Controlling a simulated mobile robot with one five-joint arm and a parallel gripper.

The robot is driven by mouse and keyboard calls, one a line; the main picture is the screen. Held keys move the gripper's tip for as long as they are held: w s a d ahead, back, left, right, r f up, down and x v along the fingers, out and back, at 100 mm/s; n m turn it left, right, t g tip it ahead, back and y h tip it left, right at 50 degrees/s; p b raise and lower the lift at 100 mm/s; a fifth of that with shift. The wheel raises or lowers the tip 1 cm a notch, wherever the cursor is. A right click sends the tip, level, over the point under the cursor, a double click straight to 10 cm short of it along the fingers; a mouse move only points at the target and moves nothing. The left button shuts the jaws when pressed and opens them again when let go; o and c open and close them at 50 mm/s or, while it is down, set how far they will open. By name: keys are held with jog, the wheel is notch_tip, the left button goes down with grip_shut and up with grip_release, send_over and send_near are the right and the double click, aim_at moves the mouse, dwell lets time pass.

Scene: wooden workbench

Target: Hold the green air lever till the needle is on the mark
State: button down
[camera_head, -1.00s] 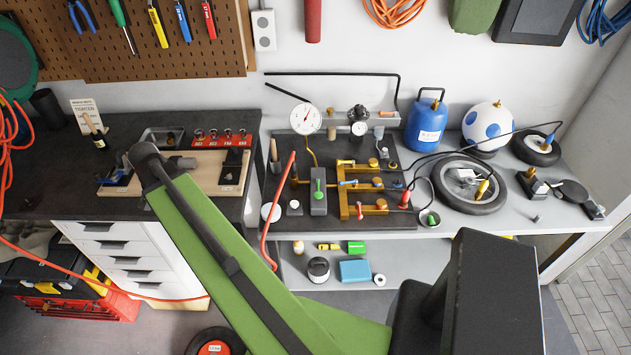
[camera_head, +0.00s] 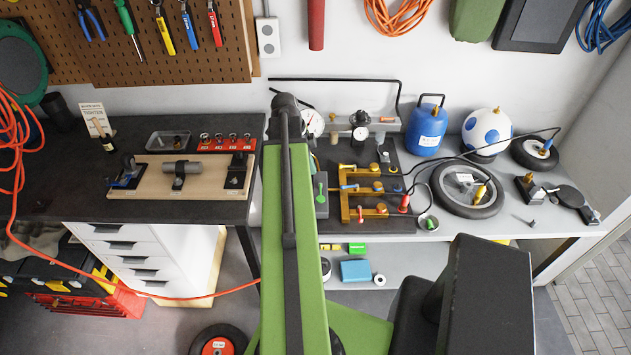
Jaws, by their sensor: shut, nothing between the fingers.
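The green lever (camera_head: 321,190) stands on a small grey block (camera_head: 321,209) on the bench, just right of my green arm. A large white dial gauge (camera_head: 315,123) is behind it, partly covered by the arm's dark joint. Its needle and mark are too small or hidden to read. A smaller gauge (camera_head: 360,133) sits to its right on a dark fitting. A brass manifold (camera_head: 362,195) with several coloured levers stands right of the green lever. My gripper cannot be seen; only the arm's upper link and joint show.
A blue tank (camera_head: 426,132), a white ball with blue spots (camera_head: 487,131) and a wheel (camera_head: 468,188) stand right of the manifold. The left bench holds a wooden fixture board (camera_head: 182,178). A gap separates the left bench from the grey bench.

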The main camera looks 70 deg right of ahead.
aim_at(322, 199)
jog(key=b+x, duration=0.8)
jog(key=w+b+x, duration=0.1)
jog(key=b+x, duration=0.3)
jog(key=shift+s+a+f, duration=0.1)
jog(key=shift+s+f, duration=0.05)
jog(key=shift+f, duration=0.35)
jog(key=shift+f+b, duration=0.5)
jog(key=shift+r, duration=0.1)
jog(key=shift+s, duration=0.1)
